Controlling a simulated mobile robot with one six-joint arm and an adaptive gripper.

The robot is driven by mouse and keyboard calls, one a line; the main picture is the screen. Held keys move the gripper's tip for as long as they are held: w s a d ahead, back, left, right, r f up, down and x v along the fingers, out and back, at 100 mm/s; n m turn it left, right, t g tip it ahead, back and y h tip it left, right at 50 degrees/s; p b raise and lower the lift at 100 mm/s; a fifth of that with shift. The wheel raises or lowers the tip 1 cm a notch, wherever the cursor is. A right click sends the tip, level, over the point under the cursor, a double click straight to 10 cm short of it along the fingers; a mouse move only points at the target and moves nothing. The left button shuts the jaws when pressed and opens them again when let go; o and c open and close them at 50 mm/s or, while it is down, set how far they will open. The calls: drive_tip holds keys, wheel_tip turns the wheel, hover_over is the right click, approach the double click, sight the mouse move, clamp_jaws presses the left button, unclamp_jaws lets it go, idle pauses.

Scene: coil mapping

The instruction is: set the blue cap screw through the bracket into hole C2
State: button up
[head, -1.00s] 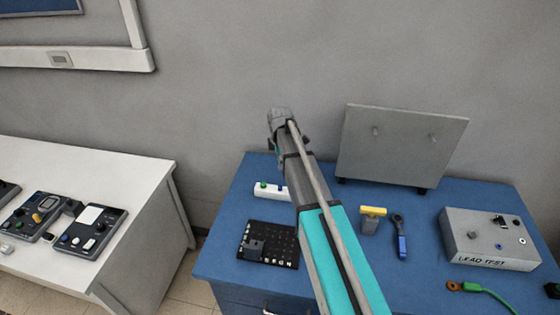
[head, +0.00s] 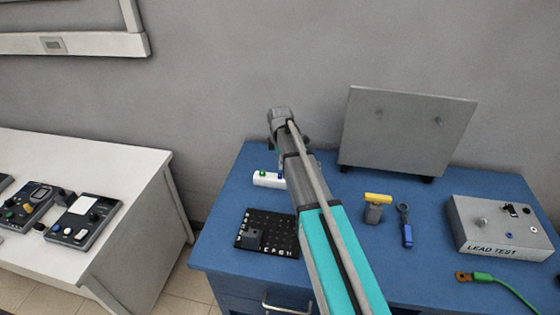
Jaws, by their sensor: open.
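A white block (head: 268,181) stands at the back left of the blue bench, with a green cap screw (head: 263,173) in it. The blue cap screw (head: 281,177) is at its right end, close against the outline of my arm and partly hidden. The black hole plate (head: 283,231) lies in front, with small white marks along its edges. A small dark grey bracket (head: 254,239) sits at its front left. I cannot make out hole C2. My arm reaches across the bench from the front; its far end is above the white block, and the gripper's fingers are hidden behind it.
A grey panel (head: 400,135) stands at the back. A white table (head: 120,180) with devices stands left, across a gap.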

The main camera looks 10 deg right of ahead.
sight(280, 175)
drive_tip(key=shift+f+b, duration=3.1)
drive_tip(key=shift+f, duration=0.25)
clamp_jaws()
drive_tip(key=shift+r+p, duration=1.75)
drive_tip(key=shift+r+p, duration=1.65)
drive_tip(key=shift+s, duration=0.1)
